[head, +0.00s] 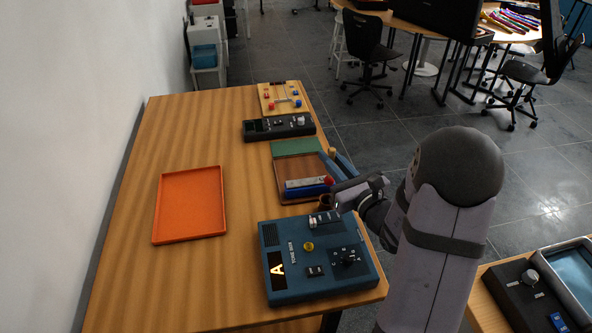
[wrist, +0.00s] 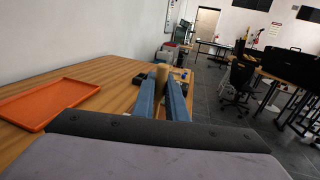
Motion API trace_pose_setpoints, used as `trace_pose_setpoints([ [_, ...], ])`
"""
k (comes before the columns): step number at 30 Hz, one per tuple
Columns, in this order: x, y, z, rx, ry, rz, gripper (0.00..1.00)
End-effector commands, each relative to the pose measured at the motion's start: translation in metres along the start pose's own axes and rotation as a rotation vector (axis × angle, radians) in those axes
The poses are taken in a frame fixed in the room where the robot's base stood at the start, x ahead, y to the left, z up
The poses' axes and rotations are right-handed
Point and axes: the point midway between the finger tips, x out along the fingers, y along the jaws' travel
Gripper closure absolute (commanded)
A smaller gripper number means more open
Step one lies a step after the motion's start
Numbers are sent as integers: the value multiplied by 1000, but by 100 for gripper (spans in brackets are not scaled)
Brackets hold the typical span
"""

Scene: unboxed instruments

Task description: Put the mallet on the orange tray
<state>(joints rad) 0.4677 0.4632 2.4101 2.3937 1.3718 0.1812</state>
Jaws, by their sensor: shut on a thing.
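My gripper (head: 337,163) has blue fingers and is at the right edge of the wooden table, above the brown tray. It is shut on the mallet, whose tan wooden end (head: 332,152) stands up between the fingertips. That end also shows in the wrist view (wrist: 162,72). A red ball (head: 328,181) shows just below the fingers; I cannot tell whether it is the mallet's other end. The orange tray (head: 157,240) lies empty and flat at the table's left, well away from my gripper. Its rim shows at the left in the wrist view (wrist: 20,127).
The brown tray (head: 290,168) holds a blue-and-silver bar (head: 304,187). A blue instrument box (head: 315,285) with knobs is in front. A black device (head: 279,127) and a yellow board (head: 282,97) stand farther back. Bare table lies between the orange tray and these things.

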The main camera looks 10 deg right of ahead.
Motion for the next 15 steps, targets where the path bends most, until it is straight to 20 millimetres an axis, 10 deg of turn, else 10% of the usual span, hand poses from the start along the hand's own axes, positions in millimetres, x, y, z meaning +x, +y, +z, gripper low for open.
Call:
trace_pose_setpoints([
  [8, 9, 23, -8, 0, 0, 49, 100],
  [15, 28, 99, -35, 1, 1, 209, 100],
])
